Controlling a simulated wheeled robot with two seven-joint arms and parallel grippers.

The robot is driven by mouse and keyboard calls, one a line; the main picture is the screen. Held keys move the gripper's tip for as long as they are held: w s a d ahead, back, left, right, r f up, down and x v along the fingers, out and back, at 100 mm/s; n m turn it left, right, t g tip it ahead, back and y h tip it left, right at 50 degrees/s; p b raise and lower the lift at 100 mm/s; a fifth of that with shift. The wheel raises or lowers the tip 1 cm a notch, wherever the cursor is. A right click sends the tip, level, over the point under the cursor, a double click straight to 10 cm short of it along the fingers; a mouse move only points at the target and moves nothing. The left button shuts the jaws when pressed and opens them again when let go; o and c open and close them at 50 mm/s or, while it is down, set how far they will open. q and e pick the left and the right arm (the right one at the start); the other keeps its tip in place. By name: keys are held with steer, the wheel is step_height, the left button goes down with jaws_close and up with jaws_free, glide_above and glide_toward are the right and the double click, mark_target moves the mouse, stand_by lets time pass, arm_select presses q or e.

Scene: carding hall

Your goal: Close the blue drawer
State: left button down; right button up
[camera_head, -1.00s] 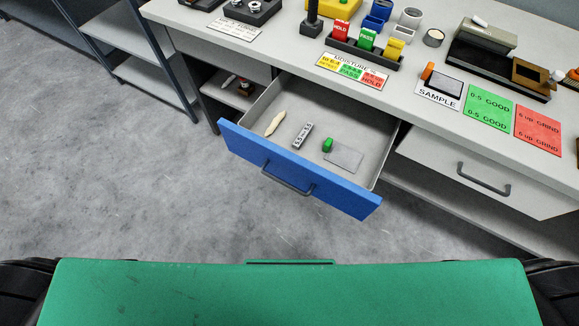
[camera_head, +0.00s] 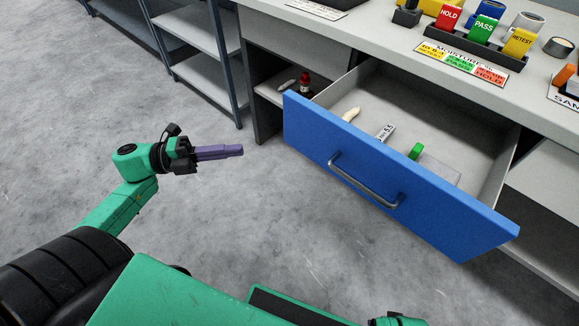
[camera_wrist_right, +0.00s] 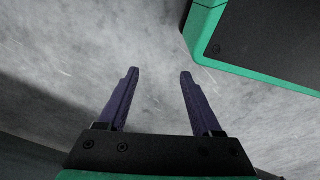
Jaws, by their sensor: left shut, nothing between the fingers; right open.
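The blue drawer (camera_head: 340,152) stands pulled out from the grey bench, with a dark bar handle (camera_head: 365,180) on its front. Inside it lie a pale bone-shaped piece (camera_head: 351,114), a small grey labelled block (camera_head: 386,132), a green piece (camera_head: 416,151) and a flat grey plate (camera_head: 441,171). My left gripper (camera_head: 240,150) is shut and empty, left of the drawer front and apart from it, above the floor. My right gripper (camera_wrist_right: 157,75) is open and empty over bare floor in the right wrist view. Only a green bit of the right arm shows in the head view.
The bench top (camera_head: 380,32) carries a rack of coloured tags (camera_head: 475,45) and a moisture label card (camera_head: 463,63). An open shelf (camera_head: 275,93) with small items is left of the drawer. A shelf rack (camera_head: 200,65) stands further left. The floor before the drawer is clear.

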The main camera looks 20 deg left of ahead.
arm_select(q)
steer(key=d+r+m+g, duration=0.1)
steer(key=d+m+g, duration=0.1)
glide_toward(312, 141)
steer(key=s+d, duration=0.2)
steer(key=d, duration=0.2)
steer(key=shift+h, duration=0.3)
steer(key=shift+w+d+f, duration=0.1)
steer(key=shift+w+d, duration=0.15)
steer(key=shift+w, duration=0.45)
steer(key=shift+w+d+f, duration=0.1)
steer(key=shift+w+d, duration=0.15)
steer(key=shift+w, duration=0.4)
steer(key=shift+w+d+f, duration=0.1)
steer(key=shift+w+d, duration=0.15)
steer(key=shift+w, duration=0.45)
arm_select(e)
steer(key=shift+w+a+r, duration=0.25)
steer(key=shift+w+r, duration=0.5)
steer(key=shift+r, duration=0.05)
